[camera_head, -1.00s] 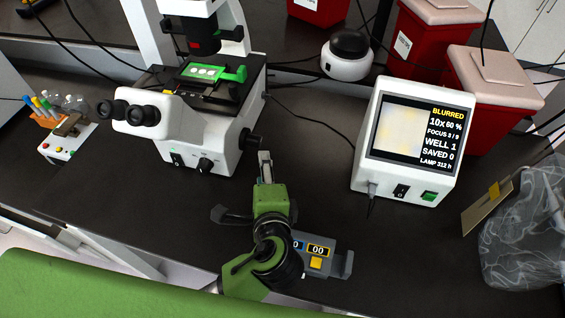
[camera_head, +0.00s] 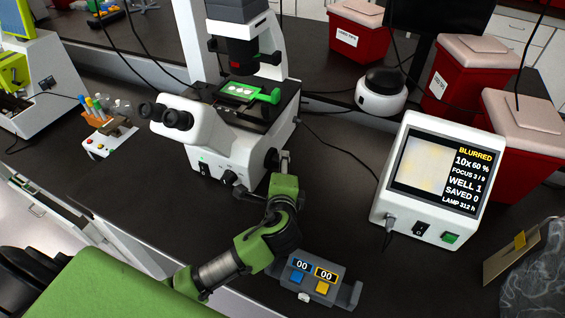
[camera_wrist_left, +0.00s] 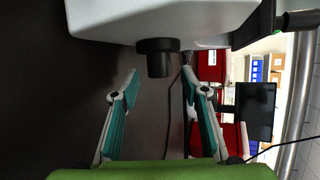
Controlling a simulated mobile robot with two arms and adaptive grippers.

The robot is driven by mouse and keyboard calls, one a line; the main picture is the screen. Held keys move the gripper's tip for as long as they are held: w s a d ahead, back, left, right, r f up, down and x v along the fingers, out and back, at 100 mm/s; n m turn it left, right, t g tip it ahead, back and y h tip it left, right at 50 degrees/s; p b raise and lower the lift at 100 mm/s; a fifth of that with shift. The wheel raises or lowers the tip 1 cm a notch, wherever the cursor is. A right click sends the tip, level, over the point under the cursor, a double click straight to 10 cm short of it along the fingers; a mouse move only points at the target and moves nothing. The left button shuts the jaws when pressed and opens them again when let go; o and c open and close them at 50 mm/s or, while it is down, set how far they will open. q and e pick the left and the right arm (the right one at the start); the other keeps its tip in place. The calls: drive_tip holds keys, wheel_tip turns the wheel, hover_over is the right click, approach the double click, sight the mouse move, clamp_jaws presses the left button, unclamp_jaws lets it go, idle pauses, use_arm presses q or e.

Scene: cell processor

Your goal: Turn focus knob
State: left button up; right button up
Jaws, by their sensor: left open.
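The white microscope (camera_head: 178,139) stands on the dark bench. Its black focus knob (camera_head: 271,160) sticks out of the right side of its base. In the left wrist view the knob (camera_wrist_left: 158,60) lies ahead of my left gripper, centred between the fingers and around the level of their tips. My left gripper (camera_head: 284,161) is open beside the knob; the wrist view shows both teal-padded fingers (camera_wrist_left: 160,72) spread with nothing between them. Whether a finger touches the knob I cannot tell. The monitor (camera_head: 436,177) reads BLURRED, FOCUS 3 / 9. My right gripper is not in view.
A grey counter box (camera_head: 326,271) with a blue and a yellow button lies near my left forearm. A tube rack (camera_head: 107,135) stands left of the microscope. Red bins (camera_head: 462,82) stand at the back right. Bench between microscope and monitor is mostly clear, crossed by a cable.

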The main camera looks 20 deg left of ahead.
use_arm(q)
drive_tip(key=shift+x, duration=0.85)
drive_tip(key=shift+w+a+f, duration=0.1)
drive_tip(key=shift+w, duration=0.05)
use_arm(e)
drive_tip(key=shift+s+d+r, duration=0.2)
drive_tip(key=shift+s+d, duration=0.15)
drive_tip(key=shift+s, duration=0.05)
use_arm(q)
drive_tip(key=c, duration=1.1)
drive_tip(key=shift+f, duration=0.15)
drive_tip(key=shift+f+t+b, duration=0.25)
drive_tip(key=shift+t+b, duration=0.15)
drive_tip(key=shift+b, duration=0.8)
drive_tip(key=shift+r+b, duration=0.2)
drive_tip(key=shift+b, duration=0.2)
drive_tip(key=shift+r+t, duration=0.1)
drive_tip(key=shift+t, duration=0.2)
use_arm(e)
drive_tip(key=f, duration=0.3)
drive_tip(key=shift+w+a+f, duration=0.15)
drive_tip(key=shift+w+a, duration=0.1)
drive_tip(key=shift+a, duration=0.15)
